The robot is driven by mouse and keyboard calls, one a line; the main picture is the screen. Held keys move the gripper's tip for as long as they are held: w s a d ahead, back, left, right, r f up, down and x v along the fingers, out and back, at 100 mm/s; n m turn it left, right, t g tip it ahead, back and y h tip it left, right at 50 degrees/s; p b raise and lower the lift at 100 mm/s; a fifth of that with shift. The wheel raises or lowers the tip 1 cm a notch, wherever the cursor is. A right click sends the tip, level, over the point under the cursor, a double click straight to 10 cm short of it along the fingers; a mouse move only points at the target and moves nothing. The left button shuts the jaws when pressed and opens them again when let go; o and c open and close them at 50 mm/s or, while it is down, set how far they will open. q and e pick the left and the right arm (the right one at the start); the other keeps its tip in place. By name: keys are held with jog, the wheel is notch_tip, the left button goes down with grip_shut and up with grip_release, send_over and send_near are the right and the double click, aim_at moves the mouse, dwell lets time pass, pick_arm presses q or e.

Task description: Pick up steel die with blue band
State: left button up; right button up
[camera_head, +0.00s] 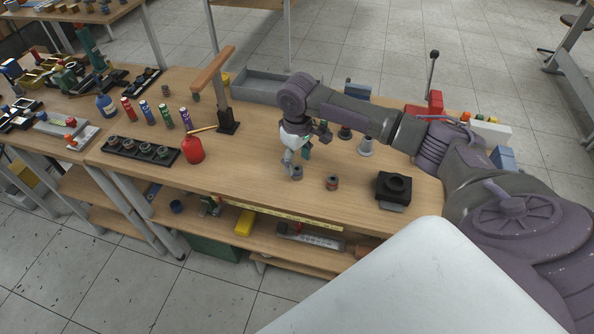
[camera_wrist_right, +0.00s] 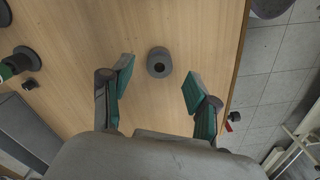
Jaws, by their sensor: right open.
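A small grey steel die (camera_head: 297,173) stands upright on the workbench near its front edge, close under my right gripper; its band is too small to make out clearly. A second short die (camera_head: 332,183) with a reddish band stands to its right. My right gripper (camera_head: 291,160) points down and is open. In the right wrist view, the right gripper (camera_wrist_right: 157,80) has its two green-padded fingers spread, with a round grey die (camera_wrist_right: 159,63) in line with the gap and not touched. The die's top hole shows, but its side band is hidden. My left gripper is not in view.
A black block (camera_head: 393,187) stands at the bench's right front. Grey metal pieces (camera_head: 366,147) stand behind the gripper. The front middle is mostly clear.

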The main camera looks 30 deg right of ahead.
jog(key=shift+f, duration=1.35)
grip_shut()
jog(key=shift+r, duration=0.1)
jog(key=shift+w, duration=0.1)
